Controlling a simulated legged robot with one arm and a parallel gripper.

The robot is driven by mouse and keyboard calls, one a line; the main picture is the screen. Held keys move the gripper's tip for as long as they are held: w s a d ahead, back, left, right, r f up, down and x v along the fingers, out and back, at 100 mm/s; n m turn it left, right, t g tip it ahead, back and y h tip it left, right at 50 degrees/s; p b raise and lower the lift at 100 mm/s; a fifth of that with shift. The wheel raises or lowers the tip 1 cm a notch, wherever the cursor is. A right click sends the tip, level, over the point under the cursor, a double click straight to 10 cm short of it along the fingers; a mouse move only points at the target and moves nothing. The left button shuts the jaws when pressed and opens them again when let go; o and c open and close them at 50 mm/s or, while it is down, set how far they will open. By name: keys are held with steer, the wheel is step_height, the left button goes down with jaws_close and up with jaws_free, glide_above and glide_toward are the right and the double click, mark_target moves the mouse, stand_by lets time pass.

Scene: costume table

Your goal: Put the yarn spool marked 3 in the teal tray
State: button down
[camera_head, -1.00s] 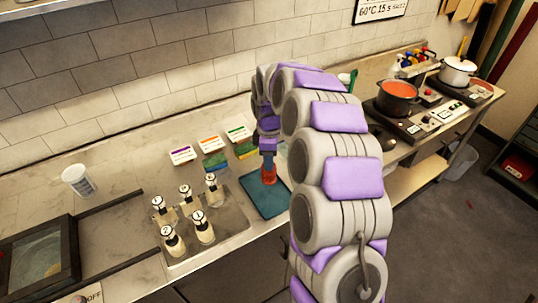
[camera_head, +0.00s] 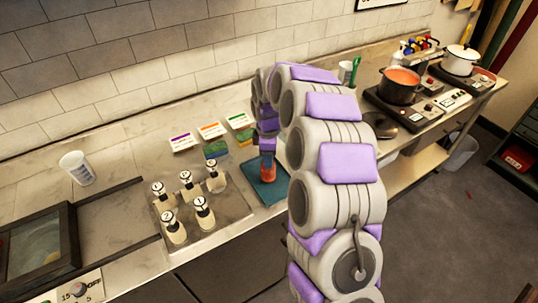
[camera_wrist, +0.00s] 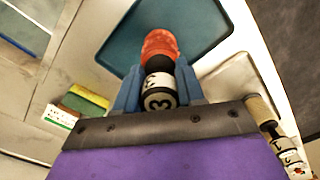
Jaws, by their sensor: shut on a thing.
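The spool marked 3 (camera_wrist: 160,92) is held between the blue fingers of my gripper (camera_wrist: 160,82) in the wrist view. It has a white cap with a black 3, a dark band and an orange-red body. In the head view its orange-red part (camera_head: 268,168) shows below my gripper (camera_head: 267,153). The teal tray (camera_head: 265,192) lies under it on the counter, and also shows in the wrist view (camera_wrist: 205,22). The spool is over the tray; I cannot tell whether it touches the tray floor.
A metal tray (camera_head: 230,207) with several cream, numbered bottle-like pieces stands left of the teal tray. Small cards and colored blocks (camera_head: 216,150) lie behind. A white cup (camera_head: 77,168) and dark frame (camera_head: 40,245) are at left. Pots (camera_head: 400,87) stand on burners at right.

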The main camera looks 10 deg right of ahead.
steer(key=shift+a, duration=0.1)
steer(key=shift+d+f, duration=0.2)
steer(key=shift+d, duration=0.05)
steer(key=shift+f, duration=0.2)
steer(key=shift+a, duration=0.1)
steer(key=c, duration=0.6)
jaws_free()
steer(key=shift+o, duration=0.5)
steer(key=o, duration=0.3)
steer(key=shift+r, duration=0.1)
